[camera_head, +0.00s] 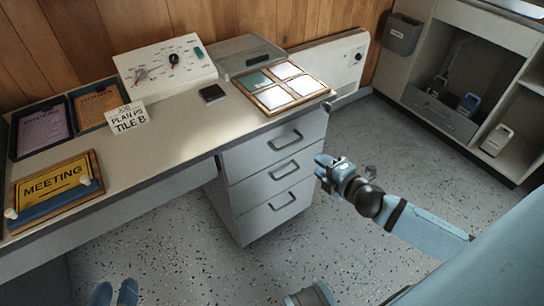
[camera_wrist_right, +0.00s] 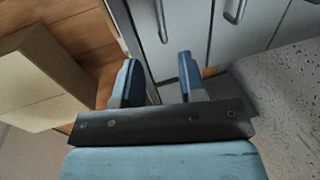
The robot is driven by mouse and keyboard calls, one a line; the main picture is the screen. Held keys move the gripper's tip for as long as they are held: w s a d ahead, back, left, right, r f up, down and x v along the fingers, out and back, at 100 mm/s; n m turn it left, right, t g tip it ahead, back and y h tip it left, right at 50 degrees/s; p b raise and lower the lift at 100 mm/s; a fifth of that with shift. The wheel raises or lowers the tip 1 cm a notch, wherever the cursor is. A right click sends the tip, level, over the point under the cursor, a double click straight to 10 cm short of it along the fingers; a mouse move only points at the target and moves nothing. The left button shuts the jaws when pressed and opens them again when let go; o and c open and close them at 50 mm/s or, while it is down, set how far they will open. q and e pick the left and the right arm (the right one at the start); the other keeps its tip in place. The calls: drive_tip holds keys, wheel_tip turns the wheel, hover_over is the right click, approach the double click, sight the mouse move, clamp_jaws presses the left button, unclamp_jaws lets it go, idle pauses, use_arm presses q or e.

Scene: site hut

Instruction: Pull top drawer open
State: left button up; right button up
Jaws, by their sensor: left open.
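The grey drawer unit under the desk has three stacked drawers. The top drawer (camera_head: 262,143) looks shut, with a curved bar handle (camera_head: 285,138) on its front. My right gripper (camera_head: 321,167) is to the right of the drawer fronts, apart from the handle. In the right wrist view its blue fingers (camera_wrist_right: 161,82) are spread with nothing between them. A handle, probably the top drawer's (camera_wrist_right: 161,20), appears ahead, beyond the gap between them. My left gripper (camera_head: 116,291) is open at the bottom left, over the floor, away from the drawers.
A shelf unit (camera_head: 440,110) stands at the right. Speckled floor (camera_head: 330,235) is clear before the drawers.

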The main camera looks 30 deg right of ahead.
sight(292, 144)
drive_tip(key=b+x, duration=0.3)
drive_tip(key=x, duration=1)
drive_tip(key=shift+w+f, duration=0.15)
drive_tip(key=shift+w, duration=0.3)
use_arm(q)
drive_tip(key=r+t, duration=0.1)
drive_tip(key=d+r+h, duration=0.1)
drive_tip(key=r, duration=0.1)
drive_tip(key=d+r+t+h, duration=0.1)
drive_tip(key=r, duration=0.1)
drive_tip(key=shift+r+t, duration=0.25)
drive_tip(key=shift+t, duration=0.05)
use_arm(e)
clamp_jaws()
